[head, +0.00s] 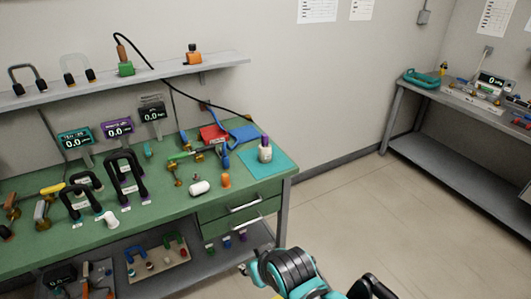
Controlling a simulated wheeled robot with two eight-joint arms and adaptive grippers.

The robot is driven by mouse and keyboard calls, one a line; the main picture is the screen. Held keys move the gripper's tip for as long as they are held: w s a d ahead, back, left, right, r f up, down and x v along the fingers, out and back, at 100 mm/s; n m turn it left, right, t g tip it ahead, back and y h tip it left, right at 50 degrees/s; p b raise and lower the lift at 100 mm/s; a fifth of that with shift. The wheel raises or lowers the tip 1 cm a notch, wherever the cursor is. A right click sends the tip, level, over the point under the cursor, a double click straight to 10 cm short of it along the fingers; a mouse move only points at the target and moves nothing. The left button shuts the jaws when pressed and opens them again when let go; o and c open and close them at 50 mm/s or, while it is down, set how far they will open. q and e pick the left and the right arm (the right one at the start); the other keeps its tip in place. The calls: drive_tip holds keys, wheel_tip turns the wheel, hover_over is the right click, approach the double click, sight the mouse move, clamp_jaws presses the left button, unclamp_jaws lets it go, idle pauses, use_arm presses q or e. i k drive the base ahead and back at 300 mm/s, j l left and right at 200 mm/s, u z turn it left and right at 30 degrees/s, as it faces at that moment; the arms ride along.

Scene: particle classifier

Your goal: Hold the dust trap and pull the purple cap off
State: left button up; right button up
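A white bottle-shaped container with a purple top, which looks like the dust trap (265,154), stands upright on a teal mat (283,167) at the right end of the green bench. Its purple cap (264,140) sits on top. No gripper touches it. A teal and black arm of mine shows at the bottom centre, in front of and below the bench. A small dark end, perhaps my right gripper (244,269), shows at its left tip; its fingers are too small to read. My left gripper is not in view.
The green bench (150,218) holds several black-handled tools, digital displays, a white cylinder (199,188) and an orange piece (226,181) left of the mat. A red tray (213,133) and blue parts lie behind. Drawers (243,204) are below. Floor to the right is clear.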

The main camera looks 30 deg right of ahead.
sight(264, 137)
drive_tip(key=i+l, duration=0.1)
drive_tip(key=l, duration=0.5)
drive_tip(key=i+l, duration=0.1)
drive_tip(key=l, duration=0.5)
drive_tip(key=i+l, duration=0.1)
drive_tip(key=l, duration=0.5)
drive_tip(key=i+l, duration=0.1)
drive_tip(key=l, duration=0.55)
